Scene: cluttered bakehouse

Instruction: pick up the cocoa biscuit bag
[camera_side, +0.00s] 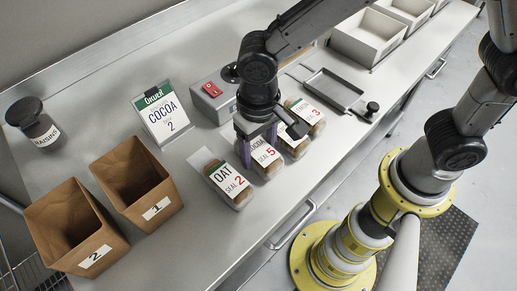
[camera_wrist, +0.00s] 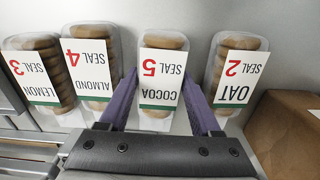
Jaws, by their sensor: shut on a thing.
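The cocoa biscuit bag (camera_side: 266,158) is a clear pack with a white label reading COCOA SEAL 5. It lies in a row of similar bags on the steel counter. In the wrist view the cocoa bag (camera_wrist: 161,68) sits between the two purple fingers of my gripper (camera_wrist: 160,82). In the side view my gripper (camera_side: 259,146) points down over the bag and is shut on its two sides. The gripper hides part of the bag there. I cannot tell any gap between bag and counter.
The oat bag (camera_side: 229,184) lies close on one side, the almond bag (camera_side: 293,143) and lemon bag (camera_side: 306,112) on the other. Paper bins 1 (camera_side: 137,185) and 2 (camera_side: 75,232), an order card (camera_side: 161,113), a raisins jar (camera_side: 35,124) and a red-switched machine (camera_side: 212,92) stand around.

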